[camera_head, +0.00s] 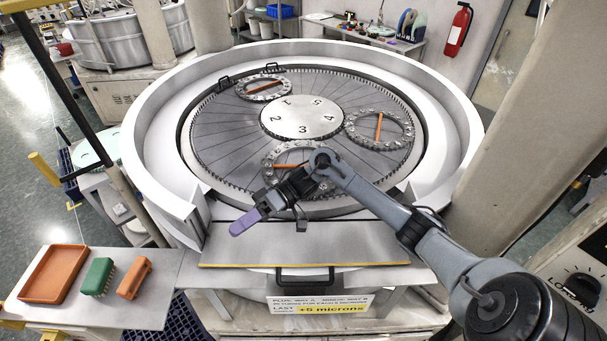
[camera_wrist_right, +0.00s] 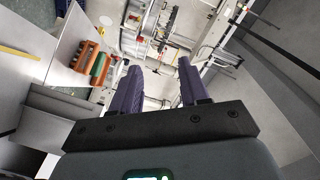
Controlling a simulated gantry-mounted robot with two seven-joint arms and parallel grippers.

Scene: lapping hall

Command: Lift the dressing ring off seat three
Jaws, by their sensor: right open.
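The dressing ring at seat three (camera_head: 270,164) lies on the dark lapping plate, in front of the number 3 on the pale hub (camera_head: 302,117). It is a toothed metal ring with an orange bar across it. My right forearm and wrist hide its near right part. My right gripper (camera_head: 243,222) is in front of the ring and to its left, over the machine's near rim, pointing left, apart from the ring. In the right wrist view its two purple fingers (camera_wrist_right: 157,85) stand apart with nothing between them. My left gripper is not in view.
Similar rings lie at the back left (camera_head: 263,89) and right (camera_head: 379,129) of the plate. A high pale rim (camera_head: 160,150) surrounds it. A side shelf (camera_head: 150,290) holds an orange tray (camera_head: 53,273), a green brush (camera_head: 98,276) and an orange block (camera_head: 134,278). A pillar stands right.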

